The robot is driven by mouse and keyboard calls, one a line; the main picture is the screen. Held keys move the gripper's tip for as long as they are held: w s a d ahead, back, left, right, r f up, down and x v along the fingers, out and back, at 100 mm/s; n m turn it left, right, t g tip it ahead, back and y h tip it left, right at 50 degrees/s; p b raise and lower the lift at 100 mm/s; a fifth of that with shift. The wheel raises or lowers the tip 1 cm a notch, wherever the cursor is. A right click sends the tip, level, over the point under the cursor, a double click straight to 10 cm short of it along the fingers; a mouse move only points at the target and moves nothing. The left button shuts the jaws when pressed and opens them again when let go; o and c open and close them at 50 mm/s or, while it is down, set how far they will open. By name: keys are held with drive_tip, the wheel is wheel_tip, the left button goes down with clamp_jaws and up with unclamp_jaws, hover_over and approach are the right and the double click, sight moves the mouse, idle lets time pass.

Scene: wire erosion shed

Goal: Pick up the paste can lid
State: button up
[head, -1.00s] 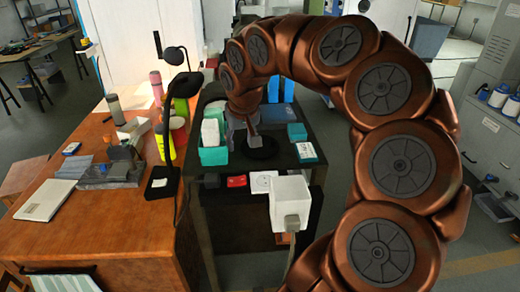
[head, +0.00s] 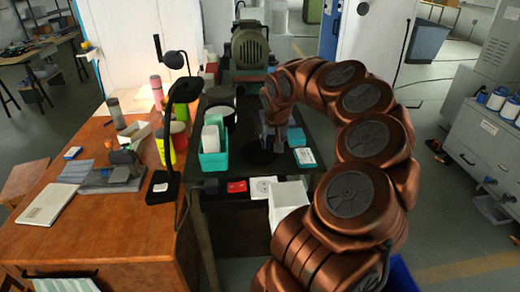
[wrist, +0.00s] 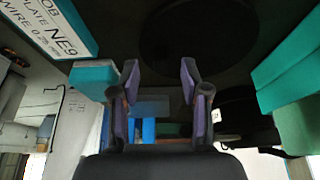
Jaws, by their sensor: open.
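A flat black disc (head: 259,157), which looks like the paste can lid, lies on the dark bench top between the teal bin and the teal-and-white box. It also shows as a large dark round shape in the wrist view (wrist: 198,37), beyond the fingertips and slightly right. My gripper (head: 270,145) points down just above and right of the disc in the head view. In the wrist view my gripper (wrist: 160,78) has its two fingers spread, with nothing held between them. The arm partly hides the area behind it.
A teal bin (head: 213,160) stands left of the disc. A labelled teal-and-white box (head: 305,157) and a teal box (head: 296,136) stand right. A red item (head: 237,187) and a white square plate (head: 262,188) sit in front. A green motor (head: 250,46) stands behind.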

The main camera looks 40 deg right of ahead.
drive_tip(key=shift+w+d+f, duration=0.1)
drive_tip(key=shift+w+f, duration=0.1)
drive_tip(key=shift+f, duration=0.45)
clamp_jaws()
